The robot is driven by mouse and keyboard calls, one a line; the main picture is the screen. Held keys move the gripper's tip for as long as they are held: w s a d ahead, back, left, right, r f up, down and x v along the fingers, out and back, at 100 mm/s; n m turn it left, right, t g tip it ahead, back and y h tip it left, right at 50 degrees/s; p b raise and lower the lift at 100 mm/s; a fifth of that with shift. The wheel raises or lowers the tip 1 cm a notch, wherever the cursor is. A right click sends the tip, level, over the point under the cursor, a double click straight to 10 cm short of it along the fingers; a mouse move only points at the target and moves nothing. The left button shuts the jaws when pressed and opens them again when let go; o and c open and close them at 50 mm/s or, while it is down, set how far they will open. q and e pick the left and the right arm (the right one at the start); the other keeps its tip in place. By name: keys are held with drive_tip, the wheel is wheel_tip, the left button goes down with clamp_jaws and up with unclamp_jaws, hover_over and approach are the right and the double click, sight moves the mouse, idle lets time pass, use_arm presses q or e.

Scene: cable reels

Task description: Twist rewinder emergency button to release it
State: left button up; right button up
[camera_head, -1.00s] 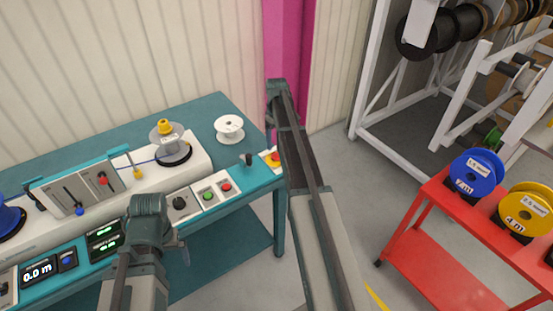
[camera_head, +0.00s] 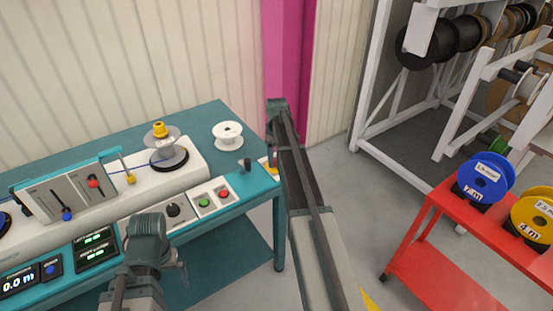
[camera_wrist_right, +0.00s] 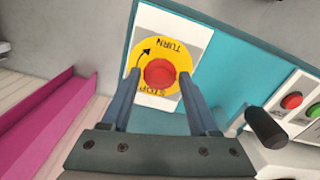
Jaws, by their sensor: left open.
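The emergency button (camera_wrist_right: 160,73) is a red knob on a round yellow plate marked TURN and STOP, with a black arrow. In the head view its yellow panel (camera_head: 268,168) shows at the bench's right end, mostly hidden by my right arm. My right gripper (camera_wrist_right: 160,82) is open, its two fingers on either side of the red knob in the right wrist view. I cannot tell whether they touch it. My left gripper (camera_head: 182,272) is low over the bench's front edge, away from the button, small and partly hidden by its wrist.
A black lever (camera_wrist_right: 266,128) stands beside the button panel, close to the right gripper. Green (camera_head: 204,202) and red (camera_head: 224,194) push buttons sit further left. An empty white spool (camera_head: 228,134) lies on the bench. A red cart (camera_head: 440,255) with reels stands at right.

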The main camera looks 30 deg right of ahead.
clamp_jaws()
drive_tip(key=shift+m, duration=0.4)
drive_tip(key=m, duration=0.3)
drive_tip(key=shift+m, duration=2)
